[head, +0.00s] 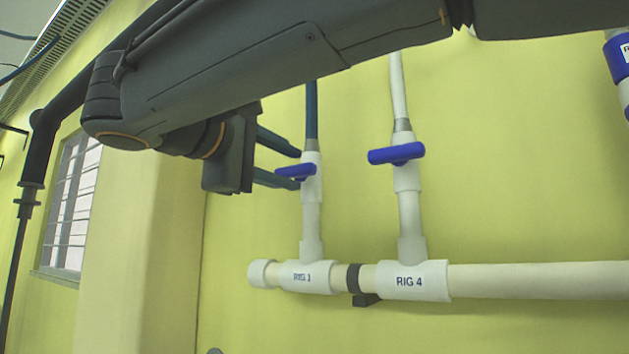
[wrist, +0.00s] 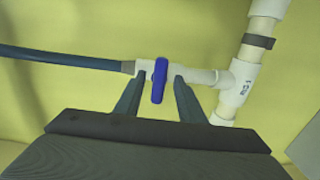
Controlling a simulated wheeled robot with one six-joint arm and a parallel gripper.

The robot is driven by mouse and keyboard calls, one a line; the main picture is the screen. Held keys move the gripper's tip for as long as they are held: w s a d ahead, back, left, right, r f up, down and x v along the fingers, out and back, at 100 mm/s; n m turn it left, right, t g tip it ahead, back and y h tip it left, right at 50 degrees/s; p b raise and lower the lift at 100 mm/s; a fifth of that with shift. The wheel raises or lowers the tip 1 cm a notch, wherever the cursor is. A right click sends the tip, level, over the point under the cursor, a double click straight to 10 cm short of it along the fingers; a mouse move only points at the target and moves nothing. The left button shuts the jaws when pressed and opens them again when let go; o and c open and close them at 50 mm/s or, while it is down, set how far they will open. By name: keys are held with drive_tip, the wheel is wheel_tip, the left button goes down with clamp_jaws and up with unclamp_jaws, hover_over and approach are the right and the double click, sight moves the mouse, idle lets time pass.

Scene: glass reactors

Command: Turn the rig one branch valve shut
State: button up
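The rig one branch valve has a blue handle (head: 293,171) on a white upright branch pipe (head: 311,218) above the tee marked RIG 1 (head: 303,277). The handle lies crosswise to its pipe. In the wrist view the blue handle (wrist: 159,82) also stands across the pipe. My gripper (head: 299,170) reaches in from the left, with one finger above the handle and one below. In the wrist view my gripper (wrist: 158,78) is open, the handle between its fingers with a gap on each side. No clear contact shows.
A second blue handle (head: 396,153), also crosswise, sits on the branch above the tee marked RIG 4 (head: 410,281), just right. A white main pipe (head: 540,280) runs along the yellow wall below. Another blue-collared pipe (head: 617,58) is at the upper right.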

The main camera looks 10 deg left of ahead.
drive_tip(key=v, duration=0.6)
drive_tip(key=shift+s, duration=0.1)
idle(0.4)
